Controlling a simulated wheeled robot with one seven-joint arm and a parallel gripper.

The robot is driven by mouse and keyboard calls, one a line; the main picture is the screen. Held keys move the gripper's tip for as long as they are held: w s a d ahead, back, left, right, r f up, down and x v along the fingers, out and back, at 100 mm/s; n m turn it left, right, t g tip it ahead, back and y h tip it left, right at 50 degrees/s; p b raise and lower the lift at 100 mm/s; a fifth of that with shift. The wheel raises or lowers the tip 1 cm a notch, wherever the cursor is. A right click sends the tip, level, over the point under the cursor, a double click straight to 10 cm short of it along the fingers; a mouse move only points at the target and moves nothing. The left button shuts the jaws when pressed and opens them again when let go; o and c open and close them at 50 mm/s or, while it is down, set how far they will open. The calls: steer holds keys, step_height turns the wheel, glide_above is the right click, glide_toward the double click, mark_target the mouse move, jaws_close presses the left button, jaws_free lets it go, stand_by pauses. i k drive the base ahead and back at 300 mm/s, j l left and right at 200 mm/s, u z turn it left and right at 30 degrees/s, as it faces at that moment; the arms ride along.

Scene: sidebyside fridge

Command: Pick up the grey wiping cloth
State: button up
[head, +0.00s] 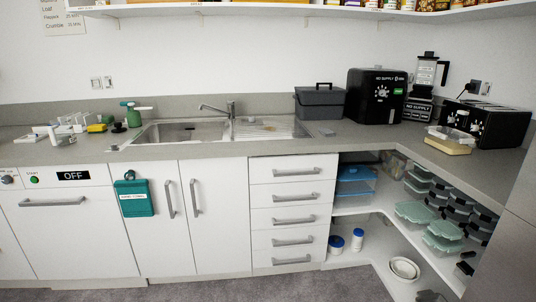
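A small flat grey piece (327,132), which looks like the folded grey wiping cloth, lies on the grey counter (345,148) just right of the sink. It is in front of a dark grey lidded box (319,103). At this size I cannot make out its weave or folds. My gripper is not in view.
The sink (180,132) with its tap (231,108) is left of the cloth. A black appliance (376,96) stands behind right. The counter's front edge near the cloth is clear. Drawers (290,196) are below, and open shelves (360,208) with containers are at right.

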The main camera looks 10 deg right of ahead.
mark_target(326, 132)
steer(key=i, duration=2.25)
